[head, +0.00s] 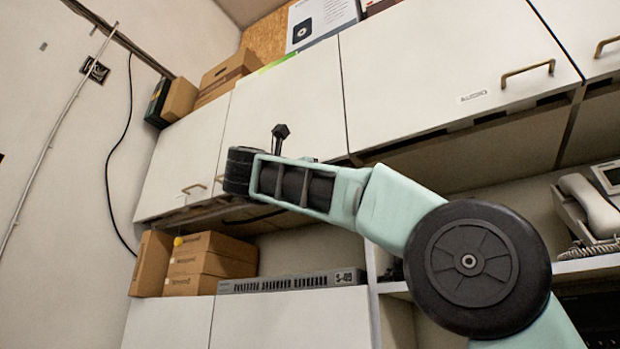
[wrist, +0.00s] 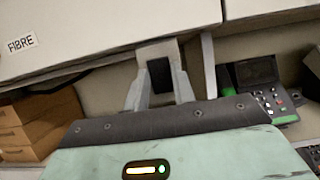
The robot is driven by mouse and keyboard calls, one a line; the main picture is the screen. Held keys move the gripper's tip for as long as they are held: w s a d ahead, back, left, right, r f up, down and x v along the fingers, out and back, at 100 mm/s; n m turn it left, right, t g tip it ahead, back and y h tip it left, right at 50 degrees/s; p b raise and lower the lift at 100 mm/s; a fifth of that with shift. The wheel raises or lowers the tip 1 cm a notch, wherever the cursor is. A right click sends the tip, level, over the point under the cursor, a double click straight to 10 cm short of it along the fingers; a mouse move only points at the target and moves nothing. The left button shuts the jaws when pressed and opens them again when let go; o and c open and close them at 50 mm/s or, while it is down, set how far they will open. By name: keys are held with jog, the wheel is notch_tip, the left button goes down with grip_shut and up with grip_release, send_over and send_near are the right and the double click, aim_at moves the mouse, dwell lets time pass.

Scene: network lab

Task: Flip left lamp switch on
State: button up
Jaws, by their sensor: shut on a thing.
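In the wrist view, my gripper (wrist: 160,78) reaches up to the lower edge of a white wall cabinet. Its pale grey fingers are shut on a dark piece between them; I cannot tell whether this is part of the lamp switch. The left lamp switch cannot be made out in either view.
White upper cabinets (head: 290,105) run above the arm. Brown boxes (head: 200,262) and a grey rack unit (head: 290,282) stand below at the left. A desk phone (head: 588,215) stands at the right. A green-edged device (wrist: 262,88) is right of the gripper.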

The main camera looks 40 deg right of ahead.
jog(key=y+p, duration=0.1)
jog(key=r+g+y+p, duration=0.1)
jog(key=y+p, duration=0.1)
jog(key=shift+f, duration=0.1)
jog(key=o, duration=1)
jog(key=b+v, duration=0.1)
jog(key=v, duration=1.6)
jog(key=shift+a+b, duration=0.2)
jog(key=shift+b, duration=0.15)
